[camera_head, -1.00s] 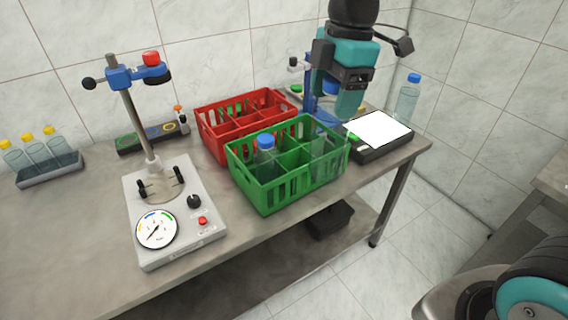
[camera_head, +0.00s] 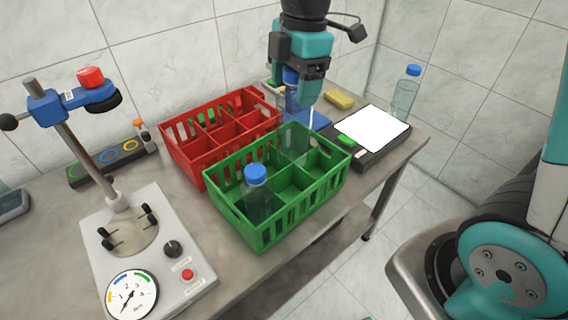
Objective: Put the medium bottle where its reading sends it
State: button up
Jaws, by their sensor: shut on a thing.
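My gripper (camera_head: 305,92) is over the far side of the green crate (camera_head: 262,238), pointing down. It is shut on a clear bottle (camera_head: 298,140), whose body shows faintly below the fingers, in or over a back compartment; whether it touches the crate floor I cannot tell. Another clear bottle with a blue cap (camera_head: 257,174) stands in the crate's near-left compartment. A tester with a round dial (camera_head: 132,294) stands at the front left. Its dial has yellow, blue and green arcs; I cannot read the needle surely. Which bottle is the medium one is unclear.
A red crate (camera_head: 178,153) with dividers stands behind the green one. A scale with a bright white plate (camera_head: 373,128) is at the right. A blue-capped bottle (camera_head: 406,92) stands behind it. A yellow block (camera_head: 339,98) and a strip with coloured rings (camera_head: 103,160) lie at the back.

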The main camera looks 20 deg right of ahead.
aim_at(293, 155)
notch_tip(293, 155, down, 17)
jog(key=shift+r+p, duration=0.1)
jog(key=shift+p, duration=0.45)
jog(key=shift+f, duration=0.25)
jog(key=o, duration=1.6)
jog(key=shift+r, duration=0.1)
jog(key=shift+o, duration=0.2)
notch_tip(293, 155, up, 11)
jog(key=d, duration=0.1)
jog(key=s+a+r+m+y, duration=0.1)
jog(key=s+r+m, duration=0.3)
jog(key=s, duration=0.5)
jog(key=s+a+r+m+y, duration=0.1)
jog(key=s+a+r+m, duration=0.3)
jog(key=s+m, duration=0.4)
jog(key=shift+s+a+m+y+b, duration=0.15)
jog(key=shift+s+m+y+b, duration=0.25)
jog(key=shift+s, duration=0.35)
